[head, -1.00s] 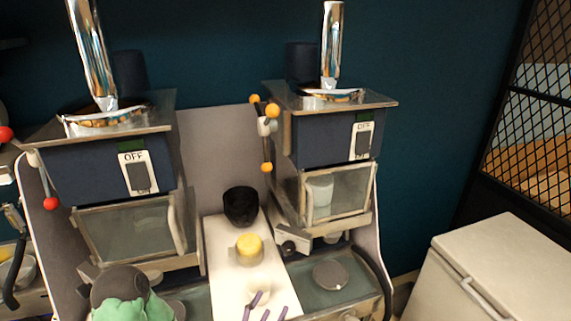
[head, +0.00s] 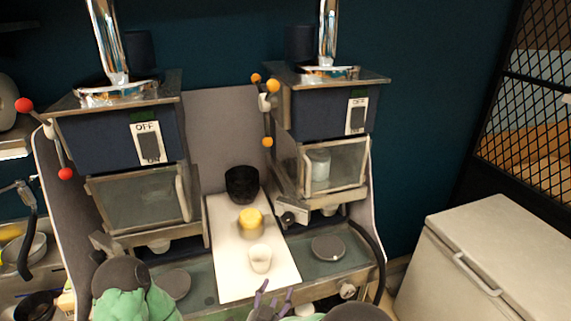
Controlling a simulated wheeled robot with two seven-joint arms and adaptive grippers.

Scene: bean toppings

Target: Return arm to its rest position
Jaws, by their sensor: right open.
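My right gripper (head: 275,291) shows at the bottom centre, with its purple fingertips spread apart and nothing between them. It is just in front of the near edge of the white board (head: 227,275). A small white cup (head: 260,259) stands upright on the board, apart from the fingertips. My right arm (head: 355,313) shows at the bottom edge. My left arm (head: 122,290) shows as a grey and green link at the lower left; its gripper is out of view.
A yellow-topped container (head: 250,222) and a black cup (head: 242,184) stand farther back on the board. Two dispensing machines (head: 120,145) (head: 325,120) flank it, with round pads below. A white chest (head: 480,250) stands at the right.

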